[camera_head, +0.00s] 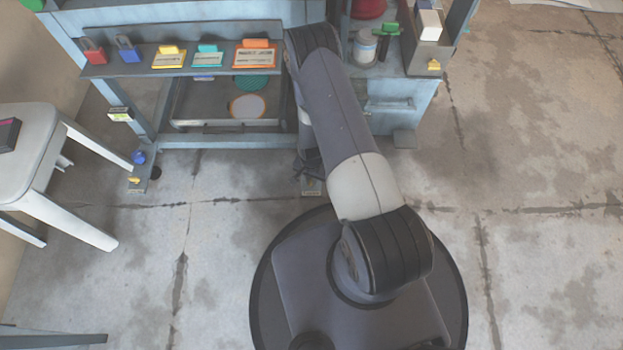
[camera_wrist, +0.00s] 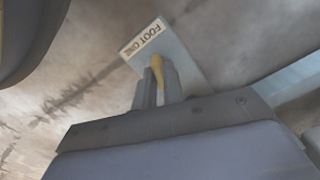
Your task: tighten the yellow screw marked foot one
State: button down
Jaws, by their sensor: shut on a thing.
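The yellow screw (camera_wrist: 157,66) stands at a grey foot plate (camera_wrist: 184,52) in the wrist view. A white label (camera_wrist: 143,38) reading FOOT ONE is on that plate, just beyond the screw. My gripper (camera_wrist: 156,86) is shut on the screw, with a grey finger on either side of it. The lower part of the screw is hidden by the fingers. In the head view my arm reaches up to the blue press frame, and I cannot make out the gripper or this screw clearly there.
A shelf (camera_head: 190,65) holds a red padlock (camera_head: 94,52), a blue padlock (camera_head: 128,49) and several coloured tags. A tray (camera_head: 200,123) sits below. The floor (camera_head: 540,200) at right is clear.

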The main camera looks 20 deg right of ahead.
jog(key=m+b, duration=0.1)
jog(key=m, duration=0.2)
jog(key=shift+f+m+b, duration=0.1)
jog(key=shift+m+b, duration=0.2)
jog(key=shift+m, duration=0.1)
jog(key=m+b, duration=0.1)
jog(key=m, duration=0.2)
jog(key=shift+m, duration=0.3)
jog(key=m+b, duration=0.2)
jog(key=m, duration=0.4)
jog(key=shift+m, duration=0.3)
jog(key=c, duration=1.5)
grip_release()
jog(key=shift+r, duration=0.2)
notch_tip(320, 180, up, 11)
jog(key=p, duration=0.4)
jog(key=shift+f, duration=0.15)
